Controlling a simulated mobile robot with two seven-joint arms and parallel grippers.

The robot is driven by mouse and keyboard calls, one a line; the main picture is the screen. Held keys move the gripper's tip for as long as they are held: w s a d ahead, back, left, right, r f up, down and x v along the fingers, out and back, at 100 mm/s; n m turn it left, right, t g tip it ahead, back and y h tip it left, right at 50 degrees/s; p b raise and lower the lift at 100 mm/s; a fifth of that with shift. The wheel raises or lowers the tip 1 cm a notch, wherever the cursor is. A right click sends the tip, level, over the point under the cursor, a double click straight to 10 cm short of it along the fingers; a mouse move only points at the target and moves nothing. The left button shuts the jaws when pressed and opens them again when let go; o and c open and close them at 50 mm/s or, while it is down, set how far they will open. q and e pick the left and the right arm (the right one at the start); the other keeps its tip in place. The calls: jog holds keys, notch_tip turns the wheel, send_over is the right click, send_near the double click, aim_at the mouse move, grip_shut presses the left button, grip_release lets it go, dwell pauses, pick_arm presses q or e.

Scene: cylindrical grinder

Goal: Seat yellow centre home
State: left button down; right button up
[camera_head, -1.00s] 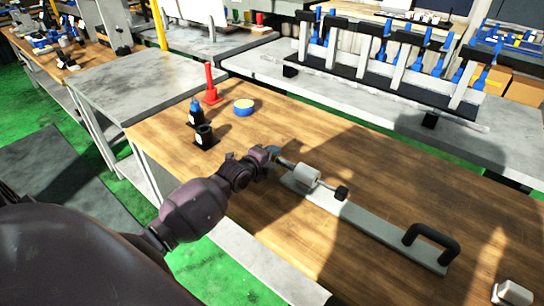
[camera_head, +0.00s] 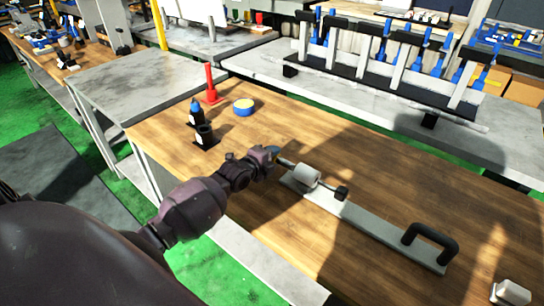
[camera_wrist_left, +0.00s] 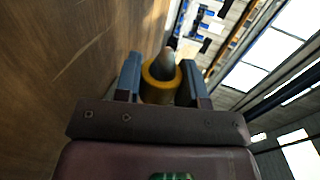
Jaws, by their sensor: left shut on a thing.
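My left gripper (camera_head: 274,153) is shut on the yellow centre, low over the wooden bench at the left end of a grey bar. In the left wrist view the centre is a yellow collar (camera_wrist_left: 161,88) with a grey pointed tip (camera_wrist_left: 168,57), between the two blue-grey fingers. In the head view the gripper mostly hides the centre. A black holder (camera_head: 205,136) with an open top and square base stands on the bench, left of the gripper and apart from it. I cannot tell whether it is the yellow centre's home. My right gripper is not in view.
A white cylinder (camera_head: 307,175) sits at the left end of the grey bar (camera_head: 370,223), which has a black handle (camera_head: 431,241).

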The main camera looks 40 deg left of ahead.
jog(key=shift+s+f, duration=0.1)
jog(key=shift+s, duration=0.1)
pick_arm(q)
jog(key=shift+r, duration=0.1)
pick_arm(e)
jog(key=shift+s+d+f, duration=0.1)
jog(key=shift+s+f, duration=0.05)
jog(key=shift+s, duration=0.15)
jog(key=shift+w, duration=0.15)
pick_arm(q)
jog(key=shift+d, duration=0.2)
jog(key=shift+d+p, duration=0.1)
jog(key=shift+p, duration=0.2)
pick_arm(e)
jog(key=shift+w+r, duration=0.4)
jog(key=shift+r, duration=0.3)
pick_arm(q)
jog(key=shift+d, duration=0.25)
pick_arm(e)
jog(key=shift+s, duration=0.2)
pick_arm(q)
jog(key=shift+d, duration=0.25)
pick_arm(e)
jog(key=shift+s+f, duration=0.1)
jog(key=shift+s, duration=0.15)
